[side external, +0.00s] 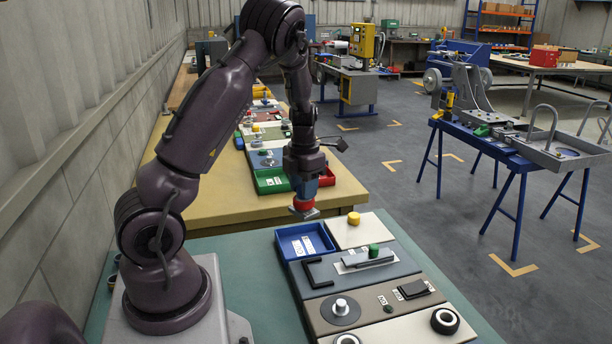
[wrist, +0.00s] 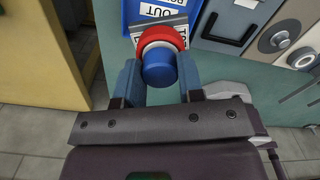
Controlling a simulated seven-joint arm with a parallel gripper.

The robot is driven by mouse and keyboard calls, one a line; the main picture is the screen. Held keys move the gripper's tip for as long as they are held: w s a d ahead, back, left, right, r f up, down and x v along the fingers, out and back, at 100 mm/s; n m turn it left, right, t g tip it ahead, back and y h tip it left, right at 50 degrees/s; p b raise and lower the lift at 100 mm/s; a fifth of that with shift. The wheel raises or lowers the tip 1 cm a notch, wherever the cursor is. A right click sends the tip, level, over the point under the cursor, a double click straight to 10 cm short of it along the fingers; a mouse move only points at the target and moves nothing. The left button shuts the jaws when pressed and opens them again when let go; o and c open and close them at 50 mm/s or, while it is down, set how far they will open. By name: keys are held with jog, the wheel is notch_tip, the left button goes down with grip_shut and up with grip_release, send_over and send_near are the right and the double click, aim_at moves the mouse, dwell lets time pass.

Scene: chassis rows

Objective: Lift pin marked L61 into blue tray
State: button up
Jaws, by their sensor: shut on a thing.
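My gripper (side external: 304,186) is shut on a pin with a red collar (side external: 304,204) and a flat grey plate below it. In the wrist view the pin shows a blue round top (wrist: 159,69) between my two fingers (wrist: 160,76). I cannot read a mark L61 on it. The blue tray (side external: 284,243), with a white label inside, is on the near bench. The held pin hangs above the tray's far side in the side view. In the wrist view the blue tray (wrist: 131,10) lies beyond the pin, which partly hides it.

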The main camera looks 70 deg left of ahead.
jog(key=shift+f, duration=4.95)
jog(key=o, duration=1.2)
jog(key=shift+r, duration=0.1)
notch_tip(320, 180, up, 13)
jog(key=shift+f, duration=0.1)
notch_tip(320, 180, up, 8)
